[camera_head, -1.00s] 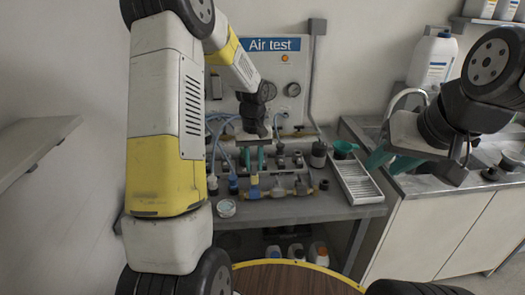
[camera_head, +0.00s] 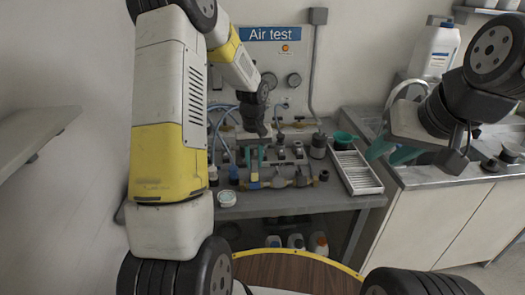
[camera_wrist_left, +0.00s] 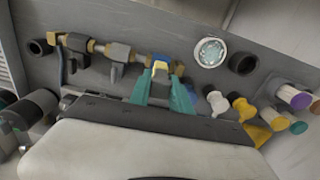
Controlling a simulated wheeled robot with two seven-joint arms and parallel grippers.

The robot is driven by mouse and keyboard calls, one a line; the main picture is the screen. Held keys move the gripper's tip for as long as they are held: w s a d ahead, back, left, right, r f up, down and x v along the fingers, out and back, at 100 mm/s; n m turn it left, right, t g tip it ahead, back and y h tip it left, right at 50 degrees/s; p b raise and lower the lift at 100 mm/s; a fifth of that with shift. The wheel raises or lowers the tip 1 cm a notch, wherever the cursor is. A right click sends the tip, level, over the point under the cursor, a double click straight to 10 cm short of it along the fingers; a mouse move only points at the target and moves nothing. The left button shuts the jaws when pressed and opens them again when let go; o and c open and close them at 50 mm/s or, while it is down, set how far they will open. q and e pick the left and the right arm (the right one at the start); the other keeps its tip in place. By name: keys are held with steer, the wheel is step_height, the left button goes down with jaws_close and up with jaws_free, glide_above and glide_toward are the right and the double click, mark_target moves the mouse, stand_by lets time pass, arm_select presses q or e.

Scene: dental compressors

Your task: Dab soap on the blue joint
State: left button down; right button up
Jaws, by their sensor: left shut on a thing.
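My left gripper (camera_head: 255,158) has teal fingers and points down over the pipe run on the bench. In the left wrist view its fingers (camera_wrist_left: 163,92) are shut on a small pale, yellow-edged thing (camera_wrist_left: 160,67), probably the soap applicator, mostly hidden. The blue joint (camera_head: 253,185) sits on the brass and grey pipe right below it; blue also shows beside the held tip in the wrist view (camera_wrist_left: 179,70). I cannot tell whether they touch. A round dish (camera_head: 227,198), likely the soap, stands at the bench's front left, also in the wrist view (camera_wrist_left: 209,52). My right gripper (camera_head: 392,153) is open and empty.
Grey fittings (camera_head: 302,176) continue along the pipe to the right. Small bottles (camera_wrist_left: 243,107) stand near the dish. The gauge panel (camera_head: 290,65) stands behind.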

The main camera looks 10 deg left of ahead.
arm_select(q)
steer(key=shift+f, duration=0.45)
stand_by(0.6)
stand_by(0.4)
steer(key=shift+r, duration=3.5)
